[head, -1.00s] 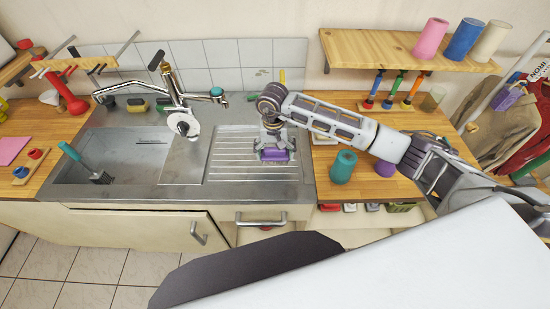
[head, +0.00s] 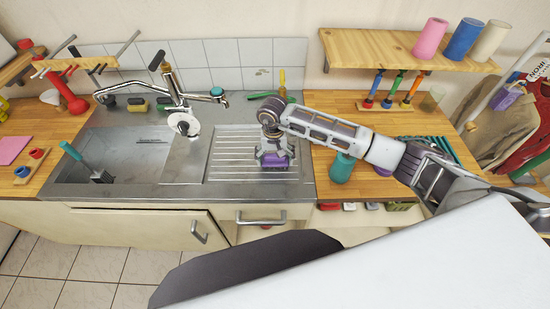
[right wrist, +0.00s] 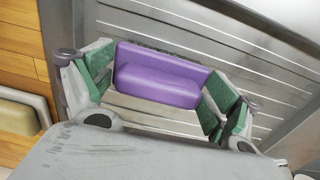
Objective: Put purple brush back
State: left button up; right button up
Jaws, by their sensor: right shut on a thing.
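The purple brush (head: 273,161) is at my right gripper (head: 272,155), over the ribbed steel drainboard (head: 235,165) right of the sink basin. In the right wrist view the purple brush (right wrist: 160,78) sits between the two green-padded fingers of my right gripper (right wrist: 160,95), with the ribs of the drainboard behind it. My right gripper is shut on the brush and points down. I cannot tell whether the brush touches the drainboard. My left gripper is not in view.
A teal brush (head: 95,172) leans in the basin. Two sponges (head: 137,105) lie behind the sink by the tap (head: 172,85). A shelf (head: 390,48) with several rolls hangs above.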

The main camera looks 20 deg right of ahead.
aim_at(274, 155)
jog(key=o, duration=0.7)
jog(key=shift+c, duration=0.2)
jog(key=shift+r+p, duration=0.2)
jog(key=shift+p, duration=0.1)
jog(key=shift+w+a+r+b, duration=0.1)
jog(key=shift+r+b, duration=0.55)
jog(key=shift+r, duration=2.35)
jog(key=shift+a+r+b, duration=0.1)
jog(key=shift+r+b, duration=0.5)
jog(key=shift+r, duration=2.35)
